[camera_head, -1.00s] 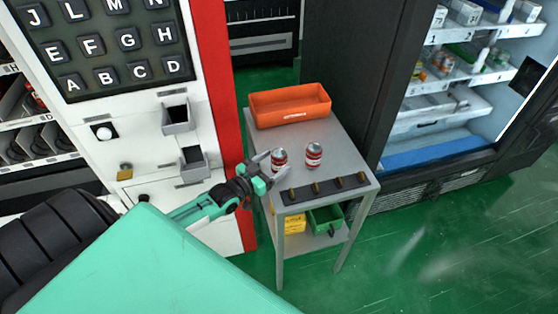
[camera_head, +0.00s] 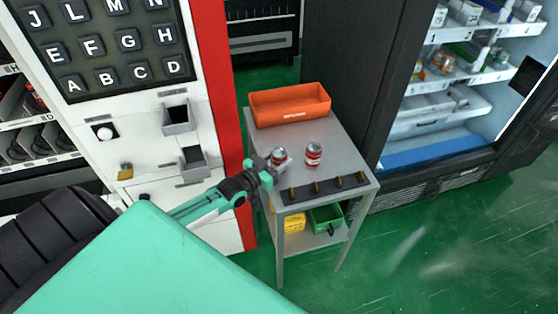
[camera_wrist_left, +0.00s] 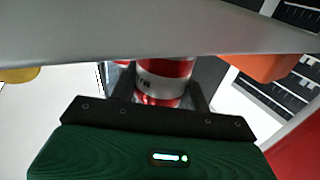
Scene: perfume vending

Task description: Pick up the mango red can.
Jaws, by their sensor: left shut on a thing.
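Two red and white cans stand on the small grey table (camera_head: 345,160). The left can (camera_head: 279,156) is between the fingers of my left gripper (camera_head: 272,163), which is shut on it. In the left wrist view this red and white can (camera_wrist_left: 162,82) sits between the dark fingers, close to the palm. The right can (camera_head: 313,154) stands upright and apart, just right of the held one. The lettering is too small to tell which flavour each can is. My right gripper is not in view.
An orange bin (camera_head: 290,104) stands at the back of the table. A dark strip with several brass-coloured pegs (camera_head: 316,188) lies along the front edge. Yellow (camera_head: 294,222) and green (camera_head: 326,218) bins sit on the lower shelf. A vending machine (camera_head: 150,130) rises close on the left.

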